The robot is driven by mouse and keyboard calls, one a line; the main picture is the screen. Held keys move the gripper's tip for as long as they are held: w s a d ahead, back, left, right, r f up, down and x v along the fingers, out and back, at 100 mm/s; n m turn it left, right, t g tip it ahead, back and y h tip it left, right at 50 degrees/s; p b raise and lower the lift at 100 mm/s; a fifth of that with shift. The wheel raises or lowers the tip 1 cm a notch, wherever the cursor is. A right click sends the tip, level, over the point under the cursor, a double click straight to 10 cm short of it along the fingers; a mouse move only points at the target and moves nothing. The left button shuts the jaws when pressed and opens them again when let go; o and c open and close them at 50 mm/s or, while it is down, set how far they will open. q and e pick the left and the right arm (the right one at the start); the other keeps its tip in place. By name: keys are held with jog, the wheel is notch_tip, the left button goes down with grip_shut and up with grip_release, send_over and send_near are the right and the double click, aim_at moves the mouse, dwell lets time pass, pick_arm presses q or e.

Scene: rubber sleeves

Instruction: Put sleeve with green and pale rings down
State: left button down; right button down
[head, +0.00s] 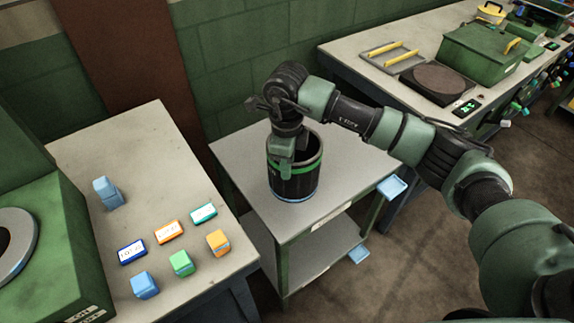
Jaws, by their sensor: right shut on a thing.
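The sleeve with green and pale rings (306,183) is a dark, open-topped cylinder with a green band near its top and a pale blue ring at its base. It stands upright at the grey top of a small cart (350,175); its base appears to touch the surface. My right gripper (284,165) reaches down from above and is shut on the near-left wall of the sleeve. The far finger is partly hidden inside the rim. My left gripper is not in view.
A table (100,250) at the left holds several small coloured blocks and labelled tags, including a blue block (145,285). A green machine (50,240) stands at far left. A bench (400,80) behind holds a green box (480,55). The cart top is clear around the sleeve.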

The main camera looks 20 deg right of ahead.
jog(key=c, duration=1.5)
grip_release()
jog(key=shift+r, duration=0.45)
notch_tip(320, 180, up, 11)
jog(key=b, duration=0.3)
jog(key=shift+r, duration=0.15)
